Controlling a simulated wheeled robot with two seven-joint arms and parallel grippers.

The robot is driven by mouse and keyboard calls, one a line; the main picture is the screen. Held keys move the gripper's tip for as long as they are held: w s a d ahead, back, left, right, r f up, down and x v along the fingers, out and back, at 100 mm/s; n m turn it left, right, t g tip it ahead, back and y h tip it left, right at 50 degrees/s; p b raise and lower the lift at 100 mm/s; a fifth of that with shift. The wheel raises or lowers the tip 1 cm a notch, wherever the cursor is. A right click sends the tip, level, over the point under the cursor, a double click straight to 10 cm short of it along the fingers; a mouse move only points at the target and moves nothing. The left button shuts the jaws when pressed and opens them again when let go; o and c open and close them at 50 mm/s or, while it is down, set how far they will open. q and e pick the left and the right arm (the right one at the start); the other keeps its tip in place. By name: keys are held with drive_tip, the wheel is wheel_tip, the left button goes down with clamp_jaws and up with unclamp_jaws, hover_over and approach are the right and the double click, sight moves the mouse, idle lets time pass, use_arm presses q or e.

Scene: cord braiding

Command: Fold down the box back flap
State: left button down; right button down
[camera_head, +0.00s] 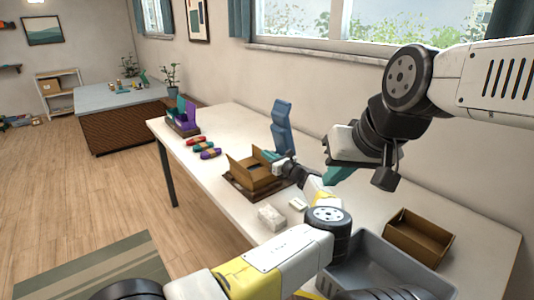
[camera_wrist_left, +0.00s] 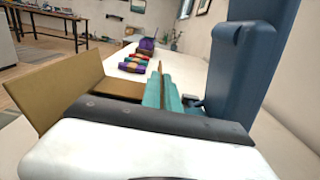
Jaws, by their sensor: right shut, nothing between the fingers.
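The open brown cardboard box (camera_head: 258,180) sits on a dark brown base on the white table, with a flap standing on its left side. In the left wrist view a wide box flap (camera_wrist_left: 60,88) leans outward at left. My left gripper (camera_head: 272,156) is at the box's far right edge. In the left wrist view its teal fingers (camera_wrist_left: 162,95) are close together on a thin brown upright edge, which looks like the back flap (camera_wrist_left: 160,70) seen edge-on. My right gripper (camera_head: 338,174) is shut and empty, above the table right of the box.
A blue upright device (camera_head: 282,128) stands close behind the box and beside my left gripper. Colored cord bundles (camera_head: 203,148) lie left of the box. A white block (camera_head: 271,217), grey bin (camera_head: 375,262) and brown open box (camera_head: 418,236) are nearer me.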

use_arm(q)
drive_tip(key=shift+s+a+f+n, duration=0.1)
drive_tip(key=shift+s+a+n, duration=0.2)
drive_tip(key=shift+n, duration=0.55)
drive_tip(key=shift+s+a+f+n, duration=0.15)
drive_tip(key=shift+a+n, duration=0.15)
drive_tip(key=shift+n, duration=0.5)
drive_tip(key=shift+s+a+n, duration=0.25)
drive_tip(key=shift+a+n, duration=0.05)
drive_tip(key=shift+n, duration=0.55)
drive_tip(key=c, duration=1.6)
unclamp_jaws()
drive_tip(key=shift+v, duration=3.9)
